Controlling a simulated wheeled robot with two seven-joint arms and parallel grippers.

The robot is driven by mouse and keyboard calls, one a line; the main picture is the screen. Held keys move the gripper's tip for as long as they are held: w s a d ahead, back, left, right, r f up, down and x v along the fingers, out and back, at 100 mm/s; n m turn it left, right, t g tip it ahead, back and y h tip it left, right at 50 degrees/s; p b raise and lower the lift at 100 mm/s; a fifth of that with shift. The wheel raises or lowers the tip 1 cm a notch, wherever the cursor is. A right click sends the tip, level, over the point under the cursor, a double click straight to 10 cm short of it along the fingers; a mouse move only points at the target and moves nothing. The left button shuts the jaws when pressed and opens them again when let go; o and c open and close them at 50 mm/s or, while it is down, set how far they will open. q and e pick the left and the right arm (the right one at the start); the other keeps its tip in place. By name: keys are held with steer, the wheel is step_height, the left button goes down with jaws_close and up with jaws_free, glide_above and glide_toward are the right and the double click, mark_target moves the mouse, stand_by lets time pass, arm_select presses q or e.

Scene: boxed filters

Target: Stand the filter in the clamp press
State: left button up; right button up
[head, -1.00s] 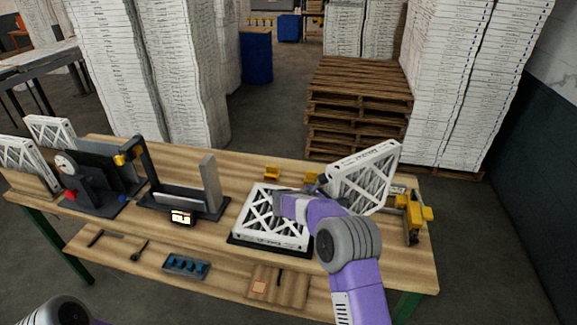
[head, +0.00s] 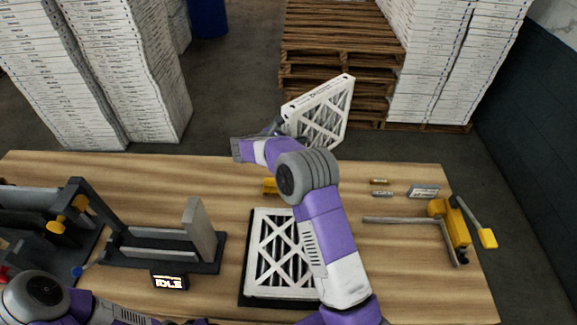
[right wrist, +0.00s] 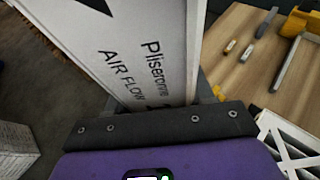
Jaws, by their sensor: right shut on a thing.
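My right gripper (head: 277,130) is shut on a white-framed pleated filter (head: 324,112) and holds it tilted above the far edge of the bench. In the right wrist view the held filter (right wrist: 140,50) shows its edge with "AIR FLOW" print, close against the gripper. A black fixture that looks like the clamp press (head: 160,250) stands on the bench at left. It has a low channel, a grey upright plate at its right end and a display reading "IDLE". It looks empty. My left arm shows at bottom left; its gripper is out of view.
Another filter (head: 272,250) lies flat on a black base, partly behind my right arm. A yellow clamp (head: 450,225) and small items lie at right. A black gauge stand (head: 35,225) is at far left. Pallets (head: 340,50) and stacked boxes stand behind.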

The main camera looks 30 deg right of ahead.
steer(key=shift+s+f, duration=0.15)
steer(key=shift+f, duration=2.25)
steer(key=shift+s+f, duration=0.1)
steer(key=shift+f, duration=2.25)
steer(key=o, duration=1.1)
steer(key=shift+p, duration=0.35)
